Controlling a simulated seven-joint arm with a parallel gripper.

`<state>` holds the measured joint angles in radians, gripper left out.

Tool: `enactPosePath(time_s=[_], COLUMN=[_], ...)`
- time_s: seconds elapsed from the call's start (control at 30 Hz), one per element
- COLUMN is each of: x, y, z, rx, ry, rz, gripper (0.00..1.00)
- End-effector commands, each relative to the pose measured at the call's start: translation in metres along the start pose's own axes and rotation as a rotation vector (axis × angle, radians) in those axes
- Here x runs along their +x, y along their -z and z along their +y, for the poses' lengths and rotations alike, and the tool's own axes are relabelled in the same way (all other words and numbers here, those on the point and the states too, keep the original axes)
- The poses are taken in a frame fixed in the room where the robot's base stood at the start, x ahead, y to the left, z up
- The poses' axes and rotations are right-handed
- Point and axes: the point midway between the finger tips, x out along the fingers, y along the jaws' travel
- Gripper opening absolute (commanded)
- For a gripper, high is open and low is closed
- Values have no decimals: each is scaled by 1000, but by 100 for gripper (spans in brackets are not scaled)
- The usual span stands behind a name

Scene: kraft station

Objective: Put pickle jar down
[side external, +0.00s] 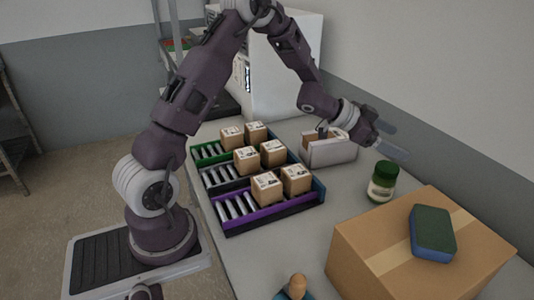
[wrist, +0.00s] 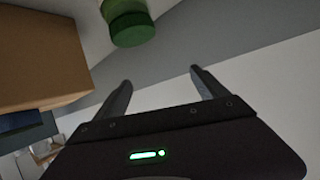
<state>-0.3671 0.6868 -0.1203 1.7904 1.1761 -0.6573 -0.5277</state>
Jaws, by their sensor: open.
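The pickle jar (side external: 382,182) has a green lid and a pale label. It stands upright on the grey table, left of the cardboard box, in the side external view. In the wrist view the jar (wrist: 130,24) shows at the top, partly cut off by the frame edge. My gripper (side external: 398,140) is open, with nothing between its fingers. It is above and behind the jar in the side external view, apart from it. In the wrist view the open fingers (wrist: 160,82) are clear of the jar.
A large closed cardboard box (side external: 375,262) carries a green and blue sponge (side external: 432,232). Roller trays (side external: 240,222) hold several small cartons. A white open bin (side external: 330,152) stands left of my gripper. A figure (side external: 295,288) shows at the bottom edge. Bare table (side external: 335,200) lies left of the jar.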

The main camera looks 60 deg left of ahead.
Motion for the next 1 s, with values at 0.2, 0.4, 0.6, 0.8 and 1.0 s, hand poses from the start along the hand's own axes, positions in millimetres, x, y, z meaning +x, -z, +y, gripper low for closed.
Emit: enactPosePath(time_s=[0.2,0.4,0.6,0.8,1.0], x=[-138,-290,-351,-357,-357], y=[68,19,-33,-39,-39], z=[5,115,208,221,220], rx=[-21,-273,-413,-428,-428], ry=[434,493,323,292,294], rz=[-225,-487,-624,-645,-644], gripper=[83,83,83,83,83])
